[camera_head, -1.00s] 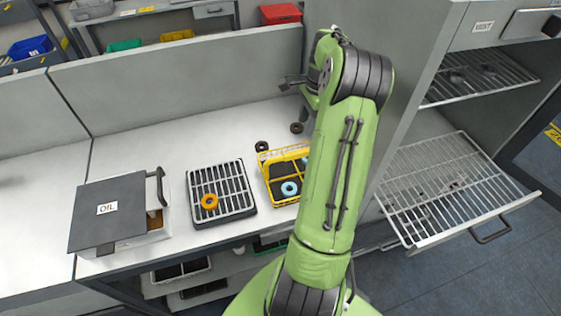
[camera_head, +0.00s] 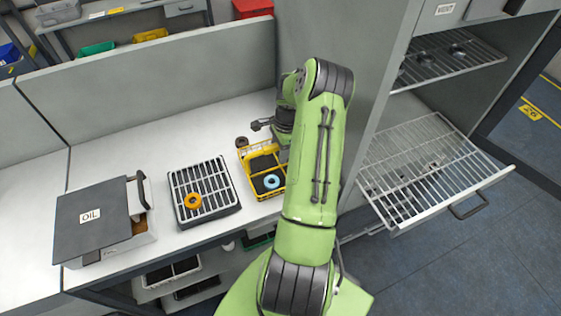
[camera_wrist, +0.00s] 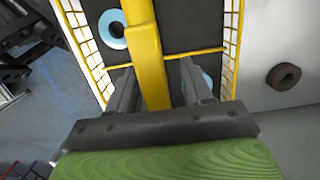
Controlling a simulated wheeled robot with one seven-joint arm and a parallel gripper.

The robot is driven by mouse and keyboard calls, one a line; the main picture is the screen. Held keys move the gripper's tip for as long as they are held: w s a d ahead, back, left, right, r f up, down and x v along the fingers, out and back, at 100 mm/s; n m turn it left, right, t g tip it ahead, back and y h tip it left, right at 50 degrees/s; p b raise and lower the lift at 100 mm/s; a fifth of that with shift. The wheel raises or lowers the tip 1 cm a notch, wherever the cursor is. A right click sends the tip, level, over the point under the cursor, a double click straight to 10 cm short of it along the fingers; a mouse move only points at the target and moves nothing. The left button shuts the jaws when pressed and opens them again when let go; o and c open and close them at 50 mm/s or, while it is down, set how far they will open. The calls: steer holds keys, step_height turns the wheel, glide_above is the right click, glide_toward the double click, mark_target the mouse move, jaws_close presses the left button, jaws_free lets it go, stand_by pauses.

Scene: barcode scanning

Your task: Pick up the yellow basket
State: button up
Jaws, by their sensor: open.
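The yellow basket (camera_head: 263,191) stands on the white worktop, partly hidden by my arm in the head view. It holds a light blue ring (camera_head: 271,181). In the wrist view the basket's yellow handle (camera_wrist: 147,62) runs between the two fingers of my gripper (camera_wrist: 160,90). The fingers stand apart on both sides of the handle. The basket's wire sides and dark floor show around it. A blue ring (camera_wrist: 112,29) lies in the basket to the left of the handle, and part of another shows at the right finger.
Further left is the OIL box (camera_head: 91,216). A dark ring (camera_wrist: 284,77) lies on the worktop beside the basket. A wire rack (camera_head: 432,165) juts out at the right.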

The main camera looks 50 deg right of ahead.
steer(key=shift+s+f+b, duration=0.1)
steer(key=shift+f+b, duration=0.15)
steer(key=shift+b, duration=0.05)
stand_by(0.5)
jaws_close()
stand_by(1.3)
